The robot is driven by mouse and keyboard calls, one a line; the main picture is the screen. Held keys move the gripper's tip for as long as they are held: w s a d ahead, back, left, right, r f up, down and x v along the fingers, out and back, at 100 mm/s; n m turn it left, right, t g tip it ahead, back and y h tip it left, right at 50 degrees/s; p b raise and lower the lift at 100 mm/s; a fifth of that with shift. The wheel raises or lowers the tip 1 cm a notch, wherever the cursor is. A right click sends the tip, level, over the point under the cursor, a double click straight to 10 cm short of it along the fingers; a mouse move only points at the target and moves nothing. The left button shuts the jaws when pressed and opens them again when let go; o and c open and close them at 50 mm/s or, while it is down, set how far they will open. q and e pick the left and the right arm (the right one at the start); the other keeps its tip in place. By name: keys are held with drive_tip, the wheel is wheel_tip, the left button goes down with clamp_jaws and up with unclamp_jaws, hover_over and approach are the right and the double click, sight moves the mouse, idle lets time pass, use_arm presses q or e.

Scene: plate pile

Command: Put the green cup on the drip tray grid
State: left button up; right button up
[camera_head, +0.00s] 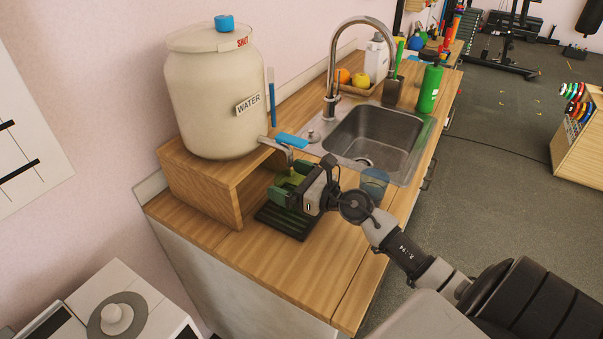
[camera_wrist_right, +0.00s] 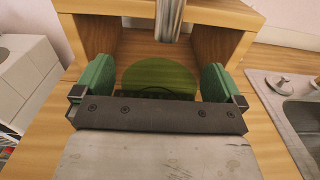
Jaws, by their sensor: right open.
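The green see-through cup (camera_head: 291,180) is under the tap of the water jar, over the drip tray, at the back of the tray. In the right wrist view the cup (camera_wrist_right: 158,80) sits between the two green fingers. The dark slatted drip tray (camera_head: 286,222) lies on the counter in front of the wooden stand. My right gripper (camera_head: 285,187) is open around the cup, a finger at each side; it also shows in the wrist view (camera_wrist_right: 157,84). The cup's base is hidden, so contact with the grid cannot be told. My left gripper is out of view.
The wooden stand (camera_head: 203,187) with the big water jar (camera_head: 215,95) rises close behind the gripper, its metal tap (camera_head: 280,147) just above. The sink (camera_head: 372,135) and a blue glass (camera_head: 375,183) are to the right. The front counter is clear.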

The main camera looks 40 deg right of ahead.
drive_tip(key=b+v, duration=0.4)
drive_tip(key=v, duration=0.6)
drive_tip(key=shift+s+d+f, duration=0.15)
drive_tip(key=shift+s, duration=0.2)
drive_tip(key=shift+s+d+r, duration=0.2)
drive_tip(key=shift+s+d, duration=0.05)
drive_tip(key=shift+s, duration=0.35)
